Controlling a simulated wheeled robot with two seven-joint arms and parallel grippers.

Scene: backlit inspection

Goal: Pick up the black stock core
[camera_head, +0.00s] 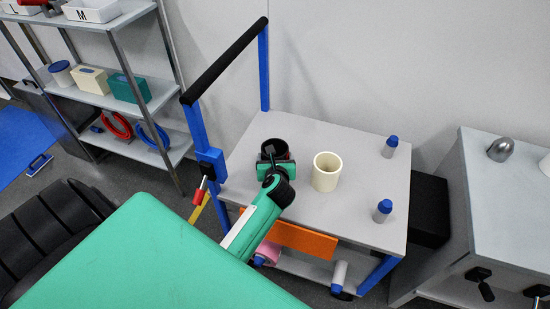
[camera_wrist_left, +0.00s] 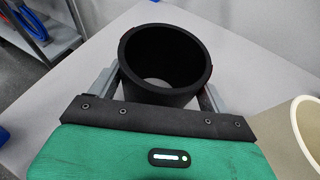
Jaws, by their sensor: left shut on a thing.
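The black stock core (camera_head: 275,146) is a short, open-ended black tube at the left part of the grey cart top (camera_head: 360,215). In the left wrist view the black stock core (camera_wrist_left: 125,60) stands upright between the fingers, with grey surface visible through its bore. My left gripper (camera_head: 275,158) is shut on it, one finger on each side; the fingers also show in the left wrist view (camera_wrist_left: 163,88). I cannot tell whether the core touches the cart top. My right gripper is not in view.
A cream core (camera_head: 326,172) stands close to the right of the black one. A grey cabinet (camera_head: 490,215) is farther right.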

